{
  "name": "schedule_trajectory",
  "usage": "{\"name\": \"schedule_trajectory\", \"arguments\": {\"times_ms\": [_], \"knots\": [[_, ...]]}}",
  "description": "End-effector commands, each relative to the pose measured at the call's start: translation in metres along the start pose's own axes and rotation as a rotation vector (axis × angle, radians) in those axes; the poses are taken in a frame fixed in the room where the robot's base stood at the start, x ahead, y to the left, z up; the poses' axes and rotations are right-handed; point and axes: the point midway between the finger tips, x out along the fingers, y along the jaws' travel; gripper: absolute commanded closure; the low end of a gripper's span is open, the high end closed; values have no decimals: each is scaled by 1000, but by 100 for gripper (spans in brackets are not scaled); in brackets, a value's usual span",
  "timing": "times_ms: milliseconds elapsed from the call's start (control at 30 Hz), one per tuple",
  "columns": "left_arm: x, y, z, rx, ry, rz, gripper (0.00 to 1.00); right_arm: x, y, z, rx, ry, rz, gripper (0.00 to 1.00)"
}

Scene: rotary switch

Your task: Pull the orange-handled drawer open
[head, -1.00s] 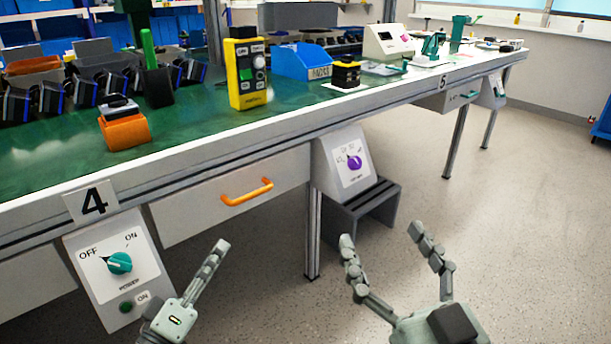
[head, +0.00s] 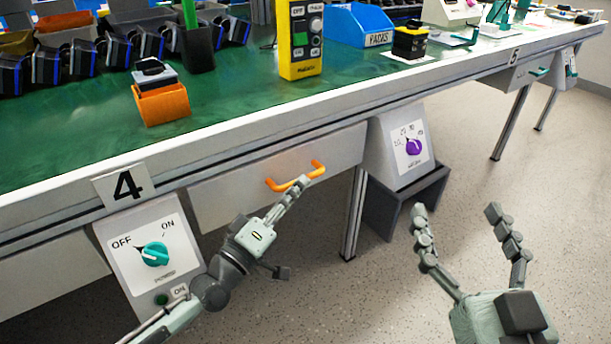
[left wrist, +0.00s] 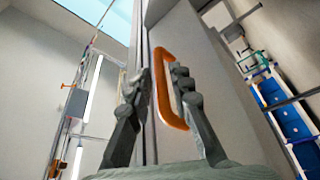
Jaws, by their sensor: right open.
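The drawer (head: 235,203) is a grey front under the green-topped bench, with an orange bar handle (head: 283,187). It looks shut. My left gripper (head: 303,182) is at the right part of the handle in the head view. In the left wrist view the handle (left wrist: 168,95) stands between the two fingers of my left gripper (left wrist: 158,76), close to the right finger, with a gap to the left finger. Whether the right finger touches it I cannot tell. My right gripper (head: 456,211) is open and empty over the floor, right of the drawer.
A panel with a teal rotary switch (head: 155,254) is left of the drawer, near my left arm. A panel with a purple knob (head: 414,146) is to the right, above a dark grey step (head: 432,196). A bench leg (head: 354,215) stands between. The floor at right is free.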

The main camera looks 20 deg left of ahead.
Motion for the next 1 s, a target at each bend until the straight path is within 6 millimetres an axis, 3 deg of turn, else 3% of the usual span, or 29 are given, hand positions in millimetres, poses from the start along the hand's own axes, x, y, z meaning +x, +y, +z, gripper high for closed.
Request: {"name": "schedule_trajectory", "arguments": {"times_ms": [100,300,567,767,1000], "knots": [[20,1,-1,-1,2,2,80,0,1,2,-2,-11,2,21],[36,0,0,0,0,1,80,0,2,4,-4,-20,3,21],[37,0,0,0,-1,0,80,0,2,4,-4,-21,3,21],[37,0,0,0,-1,0,100,0,2,4,-4,-21,3,21],[37,0,0,0,-1,0,100,0,2,4,-5,-21,3,21]]}}
